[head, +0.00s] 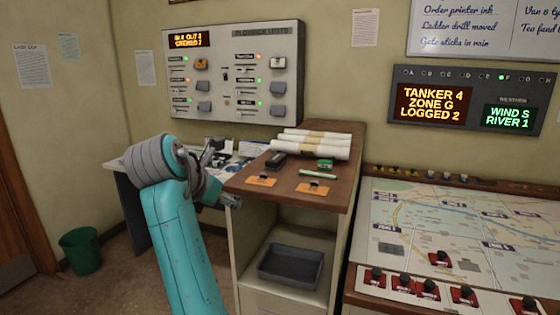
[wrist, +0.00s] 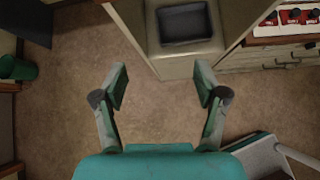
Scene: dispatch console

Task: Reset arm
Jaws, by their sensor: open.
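My arm (head: 172,225) stands folded in the head view, left of the wooden-topped cabinet (head: 335,190), with its grey joints level with the cabinet top. My gripper (wrist: 161,84) shows in the wrist view with its two fingers spread wide apart. Nothing is between them; bare floor (wrist: 160,118) lies beyond. In the head view the fingers cannot be made out clearly behind the arm's joints.
The cabinet top holds rolled papers (head: 312,145), a green pen (head: 318,174) and orange tags. A dark tray (head: 291,267) sits on its shelf. The map table (head: 450,230) stands right, a green bin (head: 81,250) left. A wall panel (head: 235,75) hangs behind.

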